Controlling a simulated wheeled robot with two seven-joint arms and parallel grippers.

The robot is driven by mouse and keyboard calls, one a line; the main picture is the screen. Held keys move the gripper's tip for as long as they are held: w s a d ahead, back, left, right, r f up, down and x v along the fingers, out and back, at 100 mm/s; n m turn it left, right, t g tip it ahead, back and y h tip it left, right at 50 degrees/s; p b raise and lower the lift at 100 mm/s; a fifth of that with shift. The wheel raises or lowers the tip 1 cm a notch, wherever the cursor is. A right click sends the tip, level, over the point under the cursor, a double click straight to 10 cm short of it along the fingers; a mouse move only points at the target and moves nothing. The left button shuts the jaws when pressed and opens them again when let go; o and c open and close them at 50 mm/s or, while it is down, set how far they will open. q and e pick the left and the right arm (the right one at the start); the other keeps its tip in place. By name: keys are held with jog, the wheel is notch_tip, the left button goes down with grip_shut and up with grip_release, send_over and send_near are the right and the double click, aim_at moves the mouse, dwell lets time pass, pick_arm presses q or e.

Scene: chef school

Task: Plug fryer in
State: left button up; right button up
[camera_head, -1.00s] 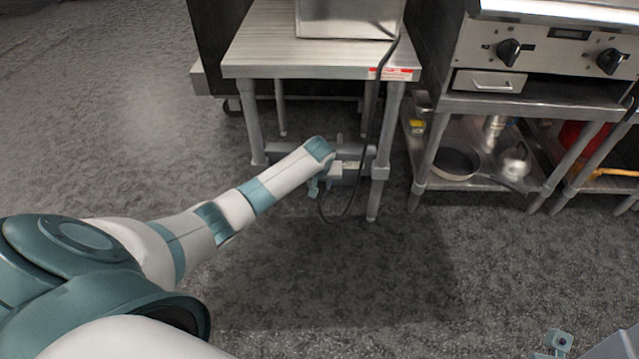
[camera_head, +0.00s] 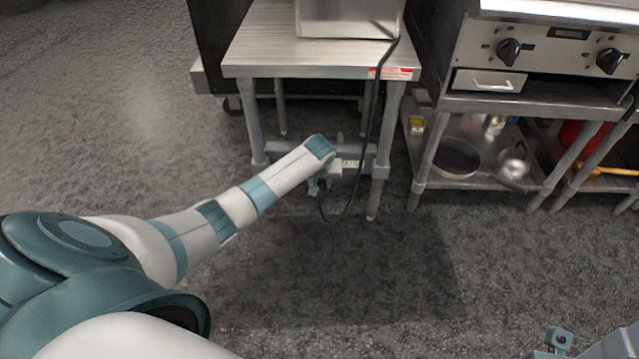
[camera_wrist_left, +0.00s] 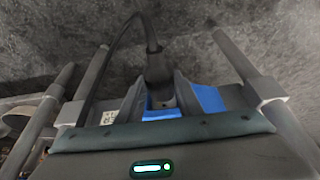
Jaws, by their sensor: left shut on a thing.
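The fryer (camera_head: 347,18) is a metal box on the steel table, only its lower part in view. Its black cord (camera_head: 376,110) hangs over the table's front edge and loops up to my left gripper (camera_head: 318,187), low in front of the table's lower crossbar. In the left wrist view, my left gripper (camera_wrist_left: 160,98) is shut on the dark plug (camera_wrist_left: 157,70), between fingers with blue pads. The cord (camera_wrist_left: 118,42) curves away from the plug. No socket can be made out clearly. My right gripper (camera_head: 558,342) shows partly at the bottom right; its jaw state is unclear.
The steel table (camera_head: 265,60) has legs and a lower crossbar (camera_head: 285,150) close to my left gripper. A stove (camera_head: 550,50) stands on a frame at the right, with a pan (camera_head: 456,160) on its lower shelf. The grey floor in front is clear.

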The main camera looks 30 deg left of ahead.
pick_arm(q)
jog(key=shift+w+a+b, duration=0.3)
jog(key=shift+w+a, duration=0.2)
jog(key=shift+w, duration=0.3)
dwell(0.4)
jog(key=o, duration=1.1)
